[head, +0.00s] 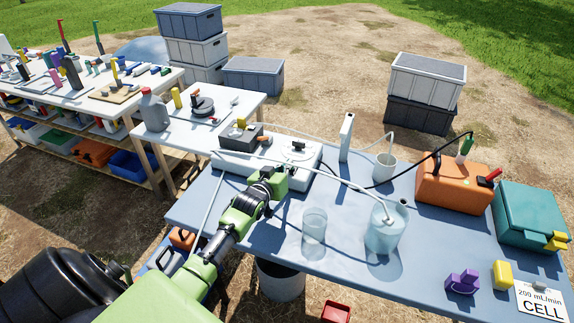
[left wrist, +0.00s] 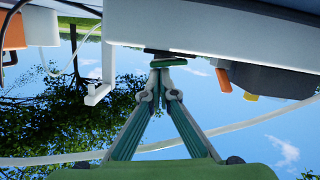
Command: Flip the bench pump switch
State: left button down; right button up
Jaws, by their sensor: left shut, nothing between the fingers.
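The bench pump (head: 312,157) is a long white box on the blue table, with a round dark-knobbed head on top. My left gripper (head: 287,172) is at its near side. In the left wrist view the picture is upside down and the pump's white body (left wrist: 215,30) fills the top. There the left gripper's fingertips (left wrist: 160,68) are together and empty, right at a small dark part with a green strip (left wrist: 172,61) on the pump, which may be the switch. I cannot tell whether they touch. In the head view my gripper hides that part. My right gripper is out of view.
A dark box (head: 240,137) with an orange lever sits at the pump's left. Thin tubing runs over the bench to a clear jug (head: 384,234). A clear beaker (head: 314,224) stands right of my arm. An orange case (head: 452,188) and a teal case (head: 528,215) stand farther right.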

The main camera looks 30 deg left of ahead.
pick_arm(q)
jog(key=shift+d+f+m, duration=0.25)
jog(key=shift+f+m, duration=0.25)
jog(key=shift+m, duration=0.1)
jog(key=shift+r, duration=0.1)
jog(key=shift+r+p, duration=0.3)
jog(key=shift+p, duration=0.2)
jog(key=r+p, duration=0.3)
jog(key=r, duration=0.1)
jog(key=shift+w+d, duration=0.25)
jog(key=d+v, duration=0.1)
jog(key=v, duration=0.9)
jog(key=shift+f+b, duration=0.15)
jog(key=shift+b, duration=0.3)
jog(key=shift+d, duration=0.1)
